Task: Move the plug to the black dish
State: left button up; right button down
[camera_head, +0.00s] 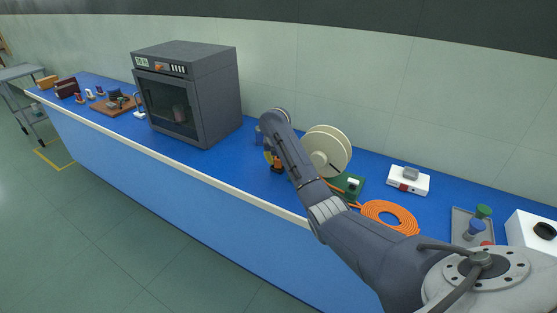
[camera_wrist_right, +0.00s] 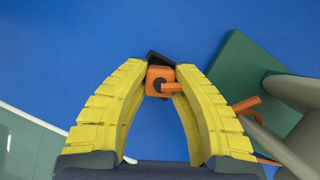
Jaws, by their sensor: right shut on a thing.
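The plug (camera_wrist_right: 159,79) is a small orange block with a dark part behind it, between the tips of my right gripper's yellow fingers (camera_wrist_right: 163,84) in the right wrist view. In the head view my right gripper (camera_head: 271,158) is over the blue bench, left of the cream spool, and a bit of orange and black of the plug (camera_head: 277,165) shows below it. My right gripper is shut on the plug. I cannot tell whether the plug touches the bench. No black dish can be picked out clearly. My left gripper is not in view.
The cream spool (camera_head: 338,147) and its green base (camera_wrist_right: 238,75) stand close beside the right gripper. A coiled orange cable (camera_head: 390,216), a white box (camera_head: 408,181) and a grey tray (camera_head: 458,226) lie to the right. A grey oven (camera_head: 212,92) stands left.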

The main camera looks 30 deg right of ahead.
jog(key=shift+r, duration=0.75)
dwell(0.4)
jog(key=shift+f, duration=0.9)
dwell(0.5)
jog(key=shift+r, duration=0.85)
dwell(0.7)
jog(key=shift+f, duration=0.8)
dwell(0.4)
jog(key=c, duration=1.5)
grip_release()
jog(key=shift+o, duration=0.2)
jog(key=v, duration=1.1)
jog(key=shift+w+a, duration=0.1)
